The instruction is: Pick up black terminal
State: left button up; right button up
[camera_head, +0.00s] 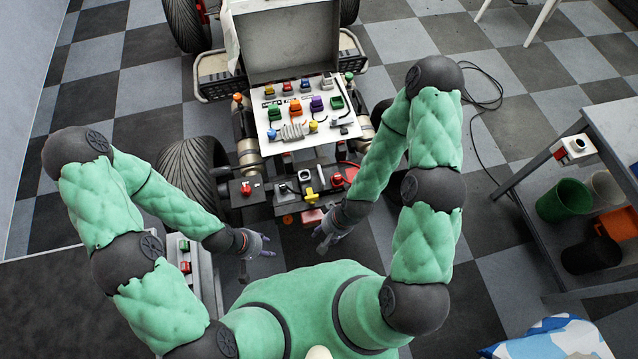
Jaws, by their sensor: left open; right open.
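I cannot single out the black terminal with certainty. A small dark piece (284,188) sits on the dark front bar of the stripped quad, between a red part (246,188) and a yellow part (309,194). Another black round part sits on a white box (574,149) on the right bench. My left gripper (262,252) is open and empty, low in front of the quad, below the red part. My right gripper (322,240) is open and empty, in front of the bar's right half. Neither touches a part.
A white panel (345,124) on the quad carries several coloured connectors. A grey open lid stands behind it. A narrow box with red and green parts (184,256) stands left of my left gripper. The right bench (540,160) holds a green cup (563,201). A cable lies on the checkered floor.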

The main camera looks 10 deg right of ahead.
aim_at(282, 186)
jog(key=l, duration=0.35)
jog(key=l+u, duration=0.35)
jog(key=l, duration=0.3)
jog(key=l+u, duration=0.4)
jog(key=l, duration=0.25)
jog(key=u, duration=1.5)
